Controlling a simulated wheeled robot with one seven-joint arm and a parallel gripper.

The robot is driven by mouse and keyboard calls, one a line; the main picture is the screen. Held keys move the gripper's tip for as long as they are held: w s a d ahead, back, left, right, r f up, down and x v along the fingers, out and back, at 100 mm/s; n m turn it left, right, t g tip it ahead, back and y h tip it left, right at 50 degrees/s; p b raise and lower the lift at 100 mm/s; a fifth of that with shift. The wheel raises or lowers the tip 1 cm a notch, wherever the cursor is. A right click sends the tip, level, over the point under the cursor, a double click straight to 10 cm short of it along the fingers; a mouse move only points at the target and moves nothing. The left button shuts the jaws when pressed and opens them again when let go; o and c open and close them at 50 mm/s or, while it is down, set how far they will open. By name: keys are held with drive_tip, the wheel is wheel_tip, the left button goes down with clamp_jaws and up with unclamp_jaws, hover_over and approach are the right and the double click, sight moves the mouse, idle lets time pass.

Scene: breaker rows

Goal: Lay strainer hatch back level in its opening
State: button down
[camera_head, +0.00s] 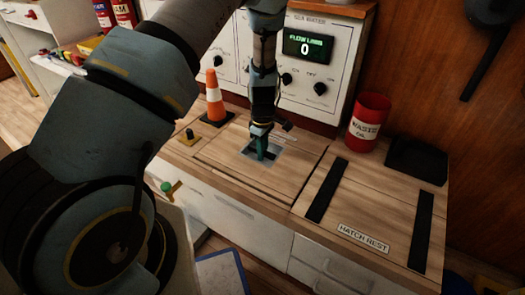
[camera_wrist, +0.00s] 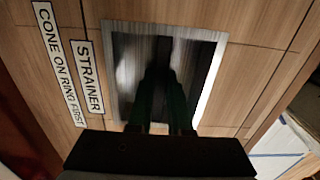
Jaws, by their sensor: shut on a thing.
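The strainer hatch (camera_head: 290,172) is a wooden panel with a square metal pull recess (camera_head: 247,152). It lies at its opening in the counter; dark gaps show along its front and right edges. I cannot tell whether it is fully level. My gripper (camera_head: 262,153) points down into the recess and is shut on the hatch's pull. In the wrist view the green fingers (camera_wrist: 162,80) reach inside the metal frame (camera_wrist: 205,35); they and the shadow hide the grip itself. The STRAINER label (camera_wrist: 89,75) is beside the frame, with a CONE ON RING FIRST label (camera_wrist: 58,65).
An orange-and-white cone (camera_head: 214,98) stands behind left, near a small brass fitting (camera_head: 187,137). A red waste bin (camera_head: 369,122) and a black box (camera_head: 417,161) stand behind right. The hatch rest (camera_head: 372,205), with two black strips, is empty. A panel stands behind.

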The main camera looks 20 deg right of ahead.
drive_tip(key=shift+f, duration=0.2)
drive_tip(key=c, duration=0.8)
unclamp_jaws()
drive_tip(key=shift+o, duration=0.2)
wheel_tip(320, 180, up, 11)
drive_tip(key=shift+f+p, duration=0.1)
drive_tip(key=shift+p, duration=0.8)
drive_tip(key=a+r+m, duration=0.4)
drive_tip(key=a+r, duration=0.7)
drive_tip(key=a, duration=0.5)
drive_tip(key=s+a+r+m+t, duration=0.1)
drive_tip(key=s+a+r+m, duration=0.2)
drive_tip(key=a, duration=0.4)
drive_tip(key=s+a+r+m+t, duration=0.1)
drive_tip(key=s+a+r+m, duration=0.15)
drive_tip(key=s+a, duration=0.3)
wheel_tip(320, 180, up, 23)
drive_tip(key=w+p, duration=0.1)
drive_tip(key=p, duration=2.1)
drive_tip(key=shift+a, duration=0.2)
